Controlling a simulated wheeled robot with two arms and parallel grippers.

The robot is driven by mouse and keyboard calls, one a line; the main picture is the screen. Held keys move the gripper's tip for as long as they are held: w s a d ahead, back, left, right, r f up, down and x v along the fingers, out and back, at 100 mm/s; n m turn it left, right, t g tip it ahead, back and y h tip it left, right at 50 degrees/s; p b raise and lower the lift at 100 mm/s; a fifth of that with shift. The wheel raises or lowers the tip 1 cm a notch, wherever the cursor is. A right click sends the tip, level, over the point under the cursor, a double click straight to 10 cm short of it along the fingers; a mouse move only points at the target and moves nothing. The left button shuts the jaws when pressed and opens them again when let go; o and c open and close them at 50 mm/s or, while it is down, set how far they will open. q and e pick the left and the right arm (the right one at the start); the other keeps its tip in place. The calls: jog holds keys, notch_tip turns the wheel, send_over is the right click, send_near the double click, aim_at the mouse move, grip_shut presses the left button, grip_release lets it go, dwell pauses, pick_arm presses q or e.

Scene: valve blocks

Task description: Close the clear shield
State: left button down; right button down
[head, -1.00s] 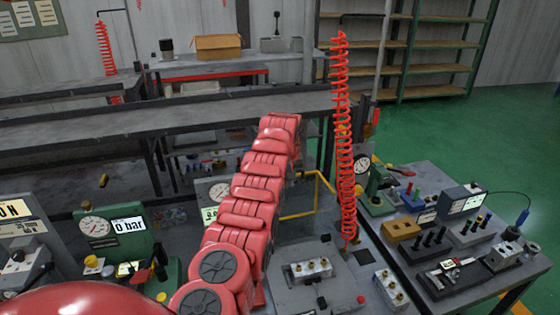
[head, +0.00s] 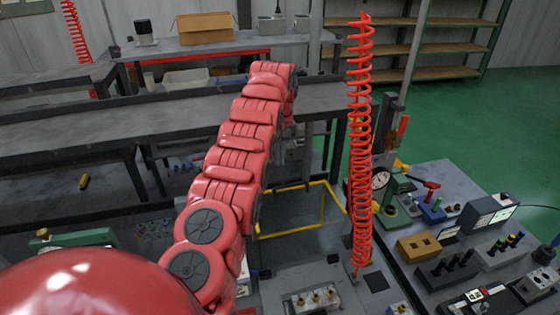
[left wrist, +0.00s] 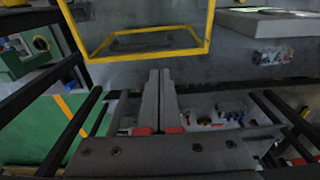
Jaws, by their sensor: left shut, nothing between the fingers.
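The clear shield with its yellow frame (head: 322,206) shows in the head view behind and right of my left arm, left of the red coiled hose. Its near part is partly hidden by my arm. In the left wrist view the yellow frame (left wrist: 150,54) spans the top, with a see-through pane inside it. My left gripper (left wrist: 160,74) is shut and empty, its fingertips just below the frame's lower bar in that picture. I cannot tell whether they touch. In the head view my arm hides most of this gripper. My right gripper is not in view.
A red coiled hose (head: 361,150) hangs right of the shield. A side table at right holds a tan block (head: 418,246) and several devices. A valve block (head: 316,299) with brass fittings is at the bottom. A long grey bench (head: 70,125) runs behind my arm.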

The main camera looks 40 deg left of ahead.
pick_arm(q)
jog(key=f, duration=0.1)
jog(key=p, duration=0.4)
send_over(279, 191)
jog(key=f, duration=0.6)
jog(key=shift+s+d+f, duration=0.1)
jog(key=shift+d+f, duration=0.05)
jog(key=shift+d, duration=0.05)
jog(key=shift+f, duration=0.45)
jog(key=shift+a+f, duration=0.1)
jog(key=shift+f, duration=0.15)
